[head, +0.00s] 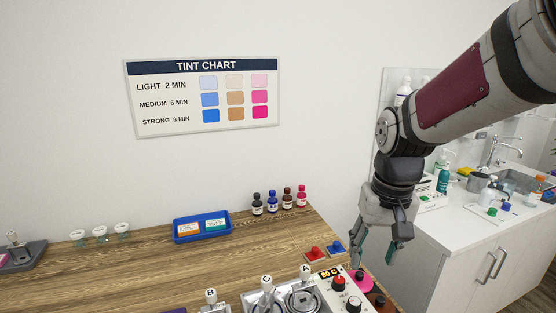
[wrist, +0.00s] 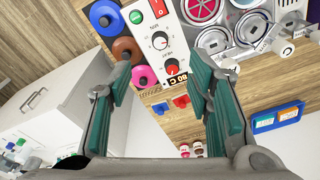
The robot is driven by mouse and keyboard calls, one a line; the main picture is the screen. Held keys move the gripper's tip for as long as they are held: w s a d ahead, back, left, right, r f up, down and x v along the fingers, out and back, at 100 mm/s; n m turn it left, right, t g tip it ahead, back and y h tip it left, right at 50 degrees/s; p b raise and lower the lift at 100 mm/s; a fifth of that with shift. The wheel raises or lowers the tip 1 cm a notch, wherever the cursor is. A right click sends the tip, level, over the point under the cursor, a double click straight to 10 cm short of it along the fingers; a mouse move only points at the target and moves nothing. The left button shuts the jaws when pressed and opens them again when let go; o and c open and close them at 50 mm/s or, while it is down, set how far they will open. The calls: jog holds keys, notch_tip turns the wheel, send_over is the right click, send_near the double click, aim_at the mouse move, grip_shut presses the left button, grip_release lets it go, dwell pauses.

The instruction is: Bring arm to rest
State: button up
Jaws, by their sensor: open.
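My gripper (head: 376,250) hangs at the right of the head view, pointing down above the right end of the wooden table. Its two green-padded fingers are spread apart, and nothing is between them. In the wrist view the open gripper (wrist: 170,78) frames a control panel (wrist: 165,40) with knobs and an 80 C display. The head view shows this panel (head: 346,295) below the gripper. My arm reaches in from the upper right.
A blue tray (head: 202,228) with two packets, several small bottles (head: 273,204) and glass cups (head: 101,234) stand on the wooden table (head: 130,265). Lidded pots (head: 267,290) stand beside the panel. A white sink counter (head: 470,228) is at the right. A tint chart (head: 204,97) hangs on the wall.

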jog(key=s+r+n+t, duration=0.1)
jog(key=s+r+t, duration=0.3)
jog(key=s, duration=1.2)
notch_tip(320, 180, up, 3)
jog(key=shift+s+r, duration=0.15)
jog(key=shift+s, duration=0.15)
jog(key=shift+d, duration=0.1)
